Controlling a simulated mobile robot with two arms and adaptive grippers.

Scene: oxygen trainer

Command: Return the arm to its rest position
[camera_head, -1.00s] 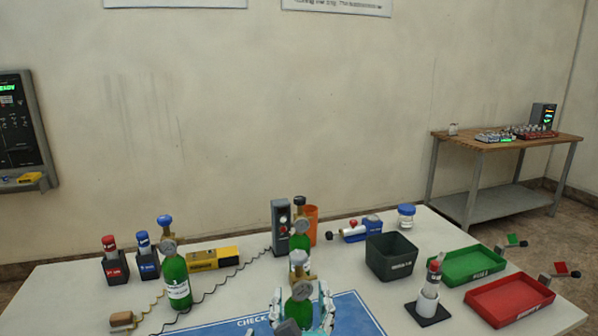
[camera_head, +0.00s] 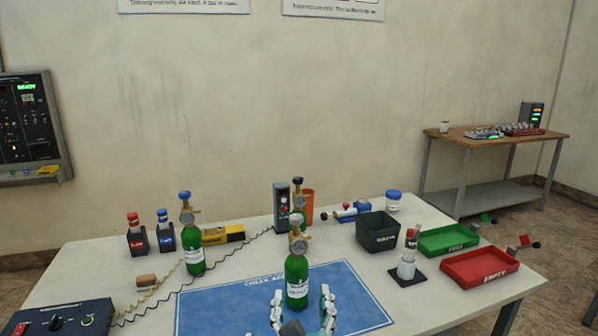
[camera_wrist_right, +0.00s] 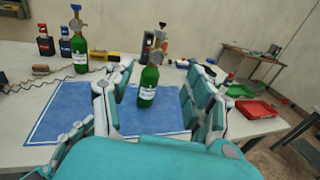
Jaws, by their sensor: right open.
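My right gripper (camera_head: 302,308) is at the bottom middle of the head view, its fingers spread apart and empty. In the right wrist view its teal and white fingers (camera_wrist_right: 160,108) stand on either side of a green bottle (camera_wrist_right: 148,82), with a clear gap to it. This bottle (camera_head: 297,280) stands upright on the blue mat (camera_head: 225,312), with a gauge and valve on top. A second green bottle with a blue knob (camera_head: 193,250) stands left of the mat, and a third (camera_head: 299,211) stands behind. My left gripper is not in view.
A dark bin (camera_head: 377,236), a green tray (camera_head: 447,240) and a red tray (camera_head: 480,266) stand on the right. A black box with a red switch (camera_head: 58,318) is at the front left. Coiled cables cross the left side.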

